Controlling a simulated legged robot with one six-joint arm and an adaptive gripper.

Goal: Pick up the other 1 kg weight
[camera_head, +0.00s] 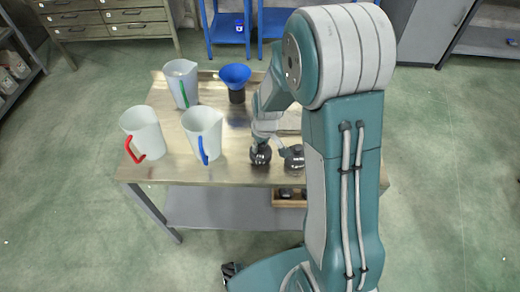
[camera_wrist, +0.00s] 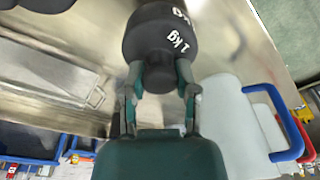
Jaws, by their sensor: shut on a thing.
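A dark, rounded weight marked "kg" (camera_wrist: 165,38), its numeral looking like a 1, is at the top middle of the wrist view. My gripper (camera_wrist: 160,78) is shut on the narrow part of this weight, one finger on each side. In the head view the held weight (camera_head: 260,155) is at the table's front edge, below my gripper (camera_head: 265,135). I cannot tell whether it touches the table. A second dark, round weight (camera_head: 294,158) is just to its right, partly hidden by my arm.
On the metal table (camera_head: 225,172) stand jugs with green (camera_head: 181,80), red (camera_head: 141,130) and blue (camera_head: 203,130) handles. A blue funnel (camera_head: 235,74) sits on a dark base. A flat metal piece (camera_wrist: 50,75) lies near. A wooden box (camera_head: 288,203) is below.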

